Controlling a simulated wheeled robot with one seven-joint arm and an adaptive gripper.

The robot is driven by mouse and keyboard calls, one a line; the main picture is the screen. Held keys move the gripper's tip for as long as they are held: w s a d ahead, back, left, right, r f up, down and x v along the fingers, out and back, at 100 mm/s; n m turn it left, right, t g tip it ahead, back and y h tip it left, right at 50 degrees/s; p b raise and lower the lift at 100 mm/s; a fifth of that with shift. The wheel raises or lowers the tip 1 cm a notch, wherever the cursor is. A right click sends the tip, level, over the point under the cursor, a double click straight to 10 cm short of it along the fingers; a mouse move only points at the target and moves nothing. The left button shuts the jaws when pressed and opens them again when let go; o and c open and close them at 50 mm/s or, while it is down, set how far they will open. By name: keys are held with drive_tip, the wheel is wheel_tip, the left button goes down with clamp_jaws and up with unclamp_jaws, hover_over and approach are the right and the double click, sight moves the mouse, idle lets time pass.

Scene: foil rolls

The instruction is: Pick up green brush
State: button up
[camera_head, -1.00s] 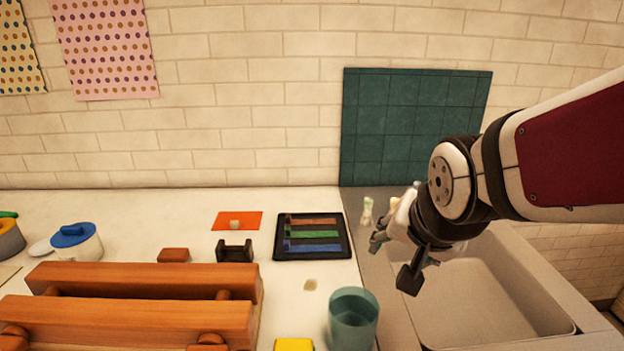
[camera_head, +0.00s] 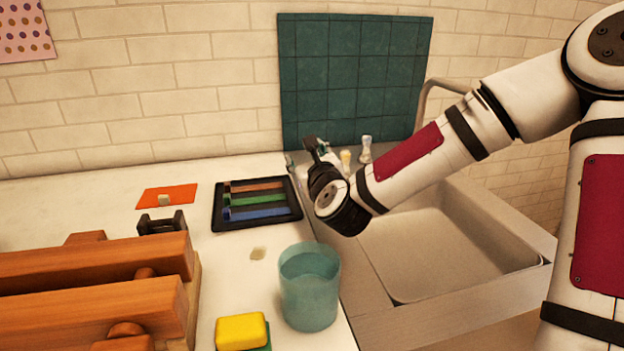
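My gripper (camera_head: 318,150) is at the back left edge of the sink, below the teal tiled panel, pointing away from the camera. Its fingers are small, dark and partly hidden by its own wrist, so I cannot tell whether they are open or shut. No green brush is clearly recognisable. A small teal-green patch (camera_head: 323,146) shows right at the fingers, but I cannot tell if it is a brush. A pale bottle-like item (camera_head: 365,150) and a yellowish one (camera_head: 346,160) stand just right of my gripper, behind the sink.
The sink (camera_head: 440,255) lies under my forearm, with a faucet (camera_head: 428,100) behind. Left of it are a teal cup (camera_head: 309,290), a yellow sponge (camera_head: 241,331), a black tray (camera_head: 290,215) with coloured strips, and a wooden rack (camera_head: 90,315). The teal panel (camera_head: 355,80) is close behind my gripper.

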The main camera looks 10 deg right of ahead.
drive_tip(key=d+f+m+b, duration=0.1)
drive_tip(key=f, duration=0.1)
drive_tip(key=d+f+m+h+b, duration=0.1)
drive_tip(key=f+m, duration=0.1)
drive_tip(key=d+f+m+t+h+b, duration=0.1)
drive_tip(key=f, duration=0.1)
drive_tip(key=shift+w+d+f+m, duration=0.3)
drive_tip(key=shift+w+d+f, duration=0.05)
drive_tip(key=shift+w+f, duration=0.05)
drive_tip(key=shift+w+f+b, duration=0.25)
drive_tip(key=shift+b, duration=0.05)
drive_tip(key=shift+w+d+r+b, duration=0.1)
drive_tip(key=shift+w+d+b, duration=0.15)
drive_tip(key=shift+w, duration=1.5)
drive_tip(key=shift+w+d+b, duration=0.1)
drive_tip(key=shift+w+b, duration=0.1)
drive_tip(key=shift+w, duration=1.5)
clamp_jaws()
